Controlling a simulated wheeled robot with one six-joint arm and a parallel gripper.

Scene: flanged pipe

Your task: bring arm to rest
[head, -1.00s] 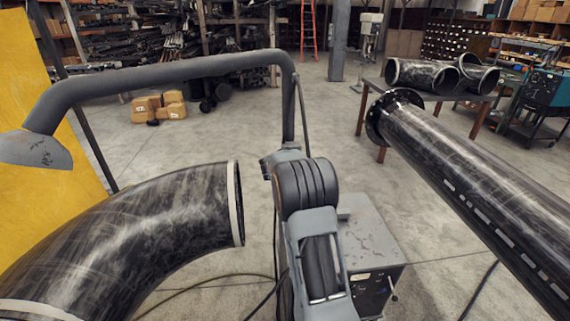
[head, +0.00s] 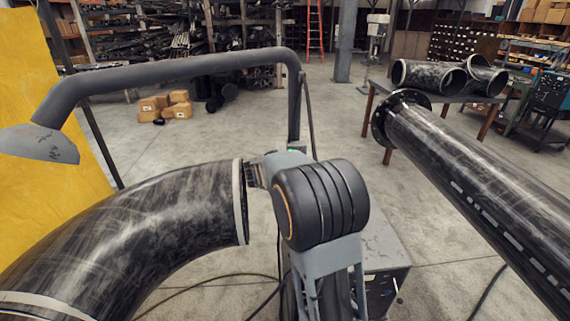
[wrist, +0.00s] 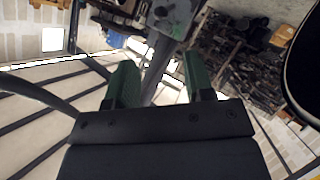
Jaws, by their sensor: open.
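My gripper shows in the wrist view (wrist: 158,85), with two green fingers set apart and nothing between them. In the head view my arm is folded up in the lower middle, and its dark rounded joint hides most of the gripper. The arm's end sits close to the open rim of the large curved black pipe (head: 150,225); I cannot tell whether they touch. The long black flanged pipe (head: 480,180) runs along the right side, well apart from my arm. Its round flange (head: 396,118) faces the back of the room.
A grey extraction duct (head: 180,68) arches over the left and comes down behind my arm. A grey machine (head: 385,265) stands just behind my arm. A table with short pipe pieces (head: 430,75) is at the back right. Open floor (head: 250,125) lies beyond, with cardboard boxes (head: 165,104).

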